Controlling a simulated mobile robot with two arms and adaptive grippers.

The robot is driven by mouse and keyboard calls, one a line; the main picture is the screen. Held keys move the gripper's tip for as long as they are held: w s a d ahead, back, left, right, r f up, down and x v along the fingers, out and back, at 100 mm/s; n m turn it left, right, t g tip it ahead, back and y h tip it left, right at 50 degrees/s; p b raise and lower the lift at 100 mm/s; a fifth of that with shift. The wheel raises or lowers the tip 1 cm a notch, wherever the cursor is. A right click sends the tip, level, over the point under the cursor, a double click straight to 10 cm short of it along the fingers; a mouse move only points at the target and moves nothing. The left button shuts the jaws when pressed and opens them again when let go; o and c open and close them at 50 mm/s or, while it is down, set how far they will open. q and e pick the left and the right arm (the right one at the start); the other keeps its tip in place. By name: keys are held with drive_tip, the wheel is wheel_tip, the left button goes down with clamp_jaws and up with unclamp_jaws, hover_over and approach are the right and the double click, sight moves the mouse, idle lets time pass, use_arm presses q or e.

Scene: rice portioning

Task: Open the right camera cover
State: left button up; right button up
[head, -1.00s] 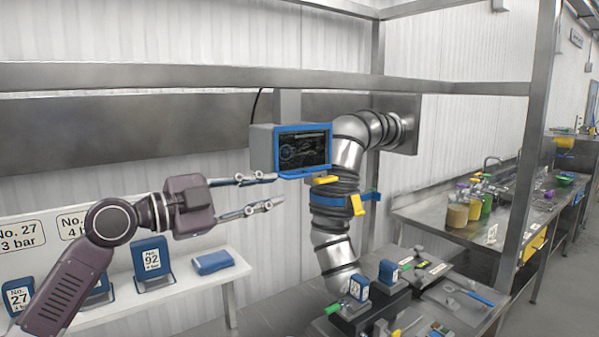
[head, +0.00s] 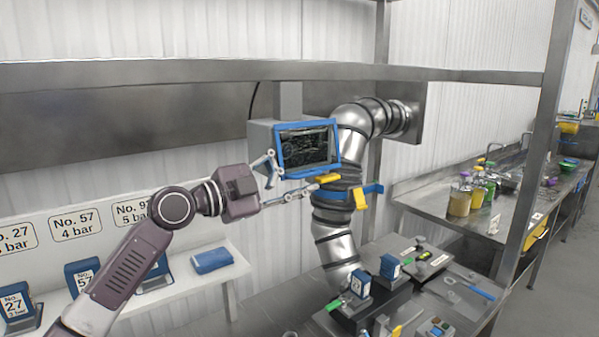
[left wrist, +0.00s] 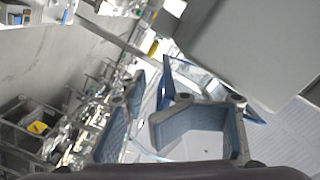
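The camera cover is a blue-rimmed transparent panel (head: 338,142) on the front of a grey box (head: 262,134) in the head view. It stands at an angle to the box, seemingly partly swung out. In the left wrist view its blue rim (left wrist: 167,78) shows as a thin wedge near the grey box (left wrist: 245,40). My left gripper (head: 292,176) is open and empty at the panel's lower left. One finger is by its left edge, the other lies below it near a yellow tab. Whether either finger touches the cover I cannot tell. My right gripper is not in view.
A silver jointed pipe (head: 340,247) with a blue band and yellow tabs (head: 360,198) stands right of and below the box. A steel beam (head: 200,72) crosses above.

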use_arm(q)
drive_tip(key=shift+w+d+f, duration=0.1)
drive_tip(key=shift+d+f, duration=0.05)
drive_tip(key=shift+d, duration=0.1)
drive_tip(key=shift+a, duration=0.2)
drive_tip(key=c, duration=0.6)
drive_tip(key=shift+r, duration=0.2)
clamp_jaws()
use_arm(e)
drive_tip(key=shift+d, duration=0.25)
use_arm(q)
drive_tip(key=shift+a+r, duration=0.1)
drive_tip(key=shift+r, duration=0.1)
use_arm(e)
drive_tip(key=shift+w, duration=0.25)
